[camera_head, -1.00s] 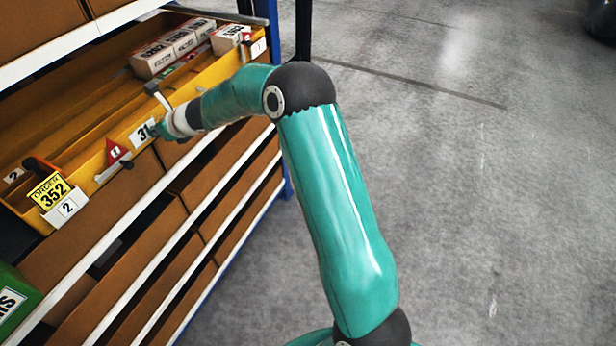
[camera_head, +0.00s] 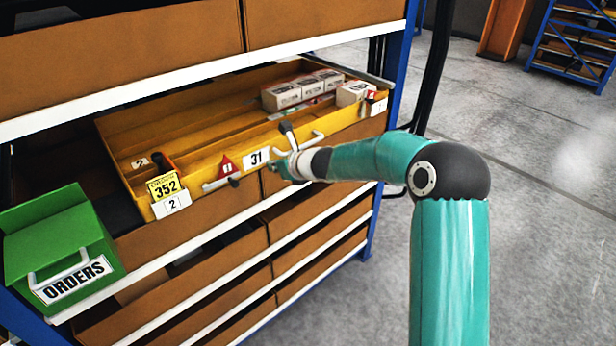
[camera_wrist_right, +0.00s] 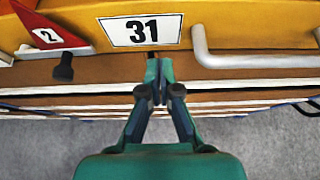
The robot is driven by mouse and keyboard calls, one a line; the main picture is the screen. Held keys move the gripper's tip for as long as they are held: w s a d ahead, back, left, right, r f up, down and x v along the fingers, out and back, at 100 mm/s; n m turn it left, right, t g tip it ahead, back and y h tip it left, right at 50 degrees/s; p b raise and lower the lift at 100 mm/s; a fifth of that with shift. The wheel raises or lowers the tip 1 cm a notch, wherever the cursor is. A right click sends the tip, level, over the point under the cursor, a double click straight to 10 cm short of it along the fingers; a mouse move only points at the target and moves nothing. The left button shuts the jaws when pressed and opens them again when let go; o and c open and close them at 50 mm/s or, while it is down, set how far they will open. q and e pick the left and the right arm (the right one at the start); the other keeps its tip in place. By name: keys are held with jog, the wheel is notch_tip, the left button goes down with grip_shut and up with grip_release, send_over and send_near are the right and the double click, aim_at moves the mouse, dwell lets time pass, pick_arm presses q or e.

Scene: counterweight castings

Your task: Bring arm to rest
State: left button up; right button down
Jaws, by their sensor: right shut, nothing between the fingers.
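My right arm reaches in from the lower right of the head view. Its gripper (camera_head: 280,168) is at the front of the open yellow drawer (camera_head: 345,117), just below and right of the white 31 label (camera_head: 256,157). In the right wrist view the gripper's fingers (camera_wrist_right: 154,68) are together and empty, pointing at the drawer front under the 31 label (camera_wrist_right: 141,30). I cannot tell whether the fingertips touch the drawer. A pale handle (camera_wrist_right: 225,58) is right of the fingers. My left gripper is not in view.
A green ORDERS box (camera_head: 58,240) stands at left on the shelf rack. A blue post (camera_head: 398,75) stands behind my arm. Grey floor (camera_head: 545,220) is open at right.

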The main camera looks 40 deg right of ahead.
jog(key=p+v, duration=0.1)
jog(key=v, duration=0.9)
jog(key=s+a+f+n+g+y, duration=0.2)
jog(key=s+a+f+n+g, duration=0.2)
jog(key=a+f, duration=0.7)
jog(key=s+a+f+n+g+y, duration=0.3)
jog(key=a+f, duration=0.4)
jog(key=f, duration=0.7)
jog(key=s+a+f+n+g, duration=0.1)
jog(key=s+a+f+n, duration=0.2)
jog(key=s+n, duration=0.3)
jog(key=s+a+f+n+g, duration=0.2)
jog(key=s+f+n, duration=0.3)
jog(key=n, duration=0.6)
jog(key=s+a+f+n+g+h, duration=0.1)
jog(key=s+a+f+n, duration=0.3)
jog(key=s+n, duration=0.5)
jog(key=shift+s+a+n, duration=0.15)
jog(key=shift+a+n, duration=0.1)
jog(key=shift+n, duration=0.05)
jog(key=shift+f, duration=0.15)
